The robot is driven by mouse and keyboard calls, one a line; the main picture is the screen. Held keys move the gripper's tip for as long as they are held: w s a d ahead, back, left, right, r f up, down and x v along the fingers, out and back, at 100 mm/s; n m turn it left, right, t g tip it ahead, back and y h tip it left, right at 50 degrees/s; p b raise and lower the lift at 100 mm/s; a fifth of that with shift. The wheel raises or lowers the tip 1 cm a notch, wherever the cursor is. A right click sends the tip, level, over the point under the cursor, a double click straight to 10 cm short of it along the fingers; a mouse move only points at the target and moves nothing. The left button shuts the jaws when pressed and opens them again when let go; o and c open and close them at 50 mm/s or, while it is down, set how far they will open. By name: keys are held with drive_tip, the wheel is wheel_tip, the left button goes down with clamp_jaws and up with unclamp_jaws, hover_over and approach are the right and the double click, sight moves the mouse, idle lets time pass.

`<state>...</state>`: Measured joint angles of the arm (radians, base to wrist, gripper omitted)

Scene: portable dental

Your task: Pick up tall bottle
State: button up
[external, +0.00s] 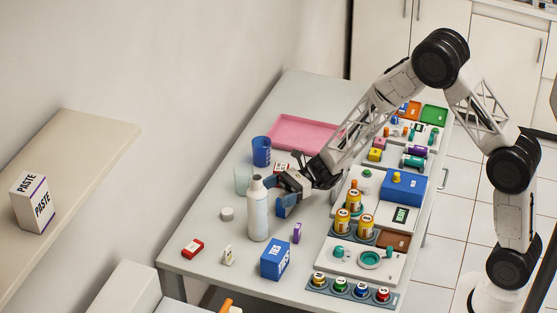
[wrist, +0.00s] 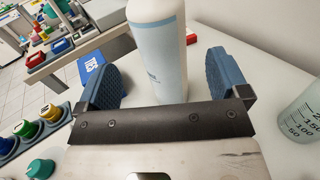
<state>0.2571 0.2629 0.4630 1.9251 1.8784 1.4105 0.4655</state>
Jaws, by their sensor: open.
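The tall bottle (external: 257,212) is white with a pale blue label and stands upright on the table in the external view. In the wrist view the bottle (wrist: 160,50) rises between the two blue finger pads, with its top cut off by the frame edge. My gripper (external: 279,196) is open, low beside the bottle on its right in the external view. In the wrist view my gripper (wrist: 165,85) has a pad on each side of the bottle, with gaps between pads and bottle. I cannot tell how deep the bottle sits between the fingers.
A blue cup (external: 261,151) and a clear cup (external: 242,180) stand behind the bottle. A blue box (external: 275,259), a purple item (external: 297,232) and a white cap (external: 227,214) are near it. Yellow jars (external: 354,200) and trays fill the right side. A pink tray (external: 300,132) lies farther back.

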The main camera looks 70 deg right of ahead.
sight(257, 201)
drive_tip(key=shift+x, duration=0.95)
drive_tip(key=shift+a, duration=0.1)
drive_tip(key=shift+x, duration=2.55)
drive_tip(key=shift+f, duration=0.15)
drive_tip(key=c, duration=1.1)
drive_tip(key=shift+r, duration=9.05)
